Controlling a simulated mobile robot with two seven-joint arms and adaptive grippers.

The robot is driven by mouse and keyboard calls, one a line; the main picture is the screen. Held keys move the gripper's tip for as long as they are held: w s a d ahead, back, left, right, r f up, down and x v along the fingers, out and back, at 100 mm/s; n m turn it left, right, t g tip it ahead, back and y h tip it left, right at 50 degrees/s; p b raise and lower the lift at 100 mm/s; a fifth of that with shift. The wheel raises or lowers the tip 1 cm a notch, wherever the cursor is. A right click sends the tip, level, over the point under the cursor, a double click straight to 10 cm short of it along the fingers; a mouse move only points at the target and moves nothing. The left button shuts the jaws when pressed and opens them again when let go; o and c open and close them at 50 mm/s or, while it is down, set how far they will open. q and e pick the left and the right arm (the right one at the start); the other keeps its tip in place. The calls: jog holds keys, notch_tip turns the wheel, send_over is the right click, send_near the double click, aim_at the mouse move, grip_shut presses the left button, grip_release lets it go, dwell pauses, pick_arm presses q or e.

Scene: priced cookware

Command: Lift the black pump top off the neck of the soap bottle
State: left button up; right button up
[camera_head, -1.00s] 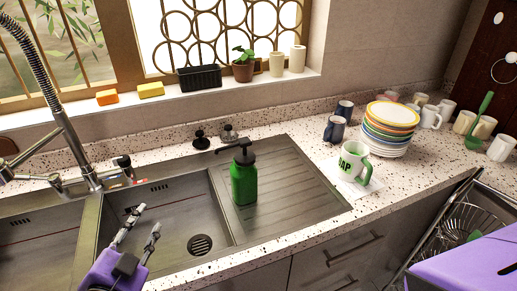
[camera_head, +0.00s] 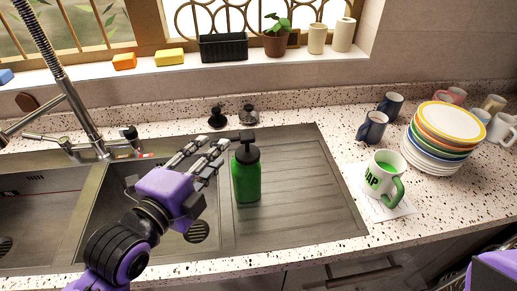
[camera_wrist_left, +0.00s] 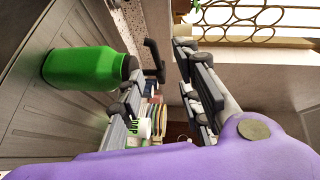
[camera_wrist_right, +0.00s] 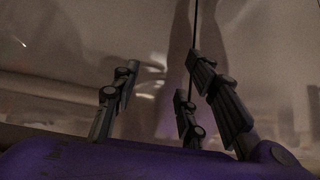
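The green soap bottle (camera_head: 246,183) stands upright on the drainboard beside the sink basin, with the black pump top (camera_head: 247,153) on its neck. My left gripper (camera_head: 215,154) is open, its fingers pointing at the pump top from the left. In the left wrist view the bottle (camera_wrist_left: 82,68) lies sideways in the picture, and the pump top (camera_wrist_left: 153,58) shows near the spread fingers (camera_wrist_left: 170,95). Nothing is visibly held. In the right wrist view my right gripper (camera_wrist_right: 165,90) is open and empty, with its fingers apart.
The sink faucet (camera_head: 80,115) rises at left. Two dark knobs (camera_head: 217,118) stand behind the bottle. A green-lettered mug (camera_head: 382,177), blue mugs (camera_head: 372,127) and a plate stack (camera_head: 440,138) stand at right. The drainboard (camera_head: 305,190) right of the bottle is clear.

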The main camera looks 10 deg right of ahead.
aim_at(248, 158)
pick_arm(q)
jog(key=x, duration=0.2)
jog(key=p+x, duration=0.1)
jog(key=x, duration=0.1)
jog(key=a+x, duration=0.1)
jog(key=x, duration=0.1)
jog(key=shift+w+d+f, duration=0.25)
jog(key=shift+w+f, duration=0.1)
jog(key=shift+w, duration=0.2)
jog(key=shift+f, duration=0.1)
pick_arm(e)
jog(key=shift+w+a+r, duration=0.3)
jog(key=shift+a+r, duration=0.3)
jog(key=shift+r, duration=0.1)
pick_arm(q)
jog(key=shift+c, duration=0.4)
